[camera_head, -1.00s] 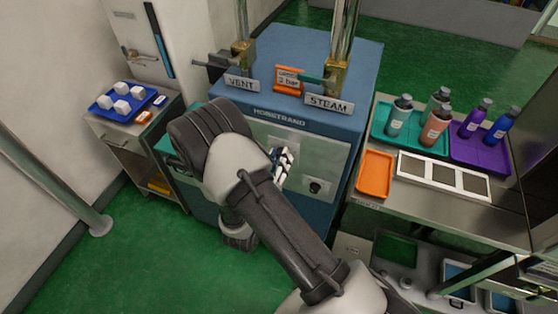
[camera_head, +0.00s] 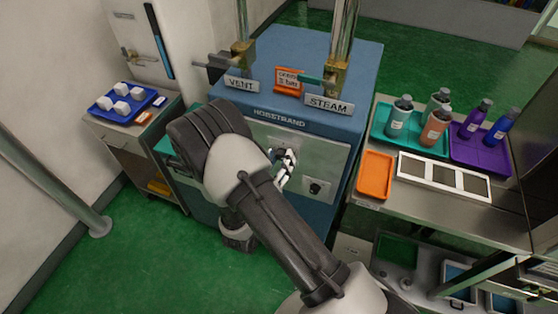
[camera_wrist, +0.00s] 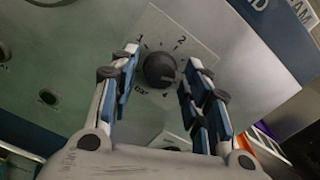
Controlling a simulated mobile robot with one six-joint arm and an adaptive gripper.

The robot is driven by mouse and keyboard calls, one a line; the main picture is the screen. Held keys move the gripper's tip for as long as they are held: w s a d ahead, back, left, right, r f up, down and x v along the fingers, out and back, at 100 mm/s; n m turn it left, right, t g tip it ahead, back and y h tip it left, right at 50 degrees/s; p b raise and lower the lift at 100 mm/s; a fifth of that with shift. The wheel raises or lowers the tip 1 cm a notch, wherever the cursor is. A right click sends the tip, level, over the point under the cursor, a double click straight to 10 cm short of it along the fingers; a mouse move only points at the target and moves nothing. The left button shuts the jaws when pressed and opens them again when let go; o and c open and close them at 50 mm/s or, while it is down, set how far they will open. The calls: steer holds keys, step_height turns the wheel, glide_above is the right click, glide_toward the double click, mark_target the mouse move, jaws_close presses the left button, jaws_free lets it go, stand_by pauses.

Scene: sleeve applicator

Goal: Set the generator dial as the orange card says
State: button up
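The generator dial (camera_wrist: 158,70) is a round black knob on a light plate with printed marks; 1 and 2 are legible along its top. My gripper (camera_wrist: 163,60) is open, with one finger on each side of the dial. I cannot tell whether the pads touch it, and the pointer is hard to read. In the head view my gripper (camera_head: 285,168) is at the front of the blue generator (camera_head: 315,128) and hides the dial. The orange card (camera_head: 289,80) stands on top of the generator; its text ends in "bar", but the number is too small to read surely.
A second black knob (camera_head: 316,187) sits low right on the front panel. VENT (camera_head: 241,85) and STEAM (camera_head: 329,104) plates are on top, near pipes and valves. A side table with bottles and an orange tray (camera_head: 375,174) stands right. Green floor is clear at front left.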

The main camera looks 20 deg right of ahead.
steer(key=shift+o, duration=0.2)
steer(key=v, duration=1.2)
steer(key=s+d+r+m+g+h, duration=0.4)
steer(key=s+d+r+m+g, duration=0.3)
steer(key=d+r+m+g, duration=0.75)
steer(key=s+r+m+g+y, duration=0.2)
steer(key=s+m+y, duration=0.5)
steer(key=s+m, duration=0.25)
steer(key=s+a+r+m+t+y, duration=0.1)
steer(key=a+r+m+t+y, duration=0.5)
steer(key=m, duration=0.3)
steer(key=shift+s+a+r+t+y, duration=0.35)
steer(key=shift+s+a+r+y, duration=0.1)
steer(key=shift+a+y, duration=0.35)
